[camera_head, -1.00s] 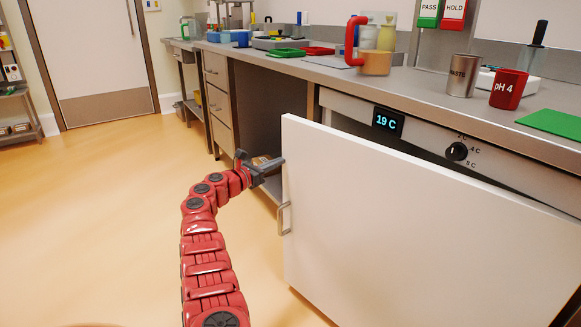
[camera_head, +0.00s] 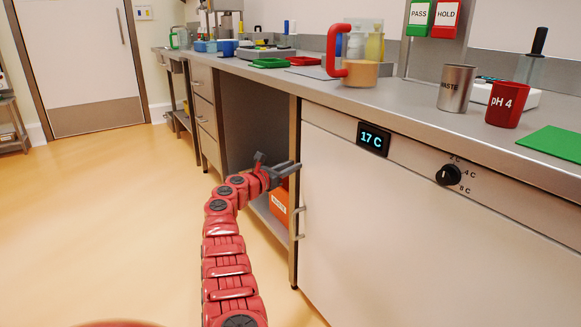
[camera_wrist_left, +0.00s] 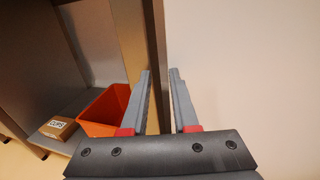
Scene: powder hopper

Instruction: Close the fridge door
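The fridge door (camera_head: 430,250) is a plain white panel under the counter. It looks flush or nearly flush with the front below the control strip; a small gap cannot be ruled out. Its metal handle (camera_head: 299,222) is at the left edge. My left gripper (camera_head: 297,168) is beside the door's upper left edge, above the handle. In the left wrist view the two grey fingers (camera_wrist_left: 161,75) stand apart with nothing held between them, and the white door face (camera_wrist_left: 250,70) fills the right side. Whether a finger touches the door is unclear. My right gripper is not in view.
The control strip has a display (camera_head: 373,139) reading 17 C and a black knob (camera_head: 449,175). An open cabinet bay left of the fridge holds an orange bin (camera_wrist_left: 104,112) and a small box (camera_wrist_left: 59,128). The counter (camera_head: 400,100) carries cups and trays. The floor at left is clear.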

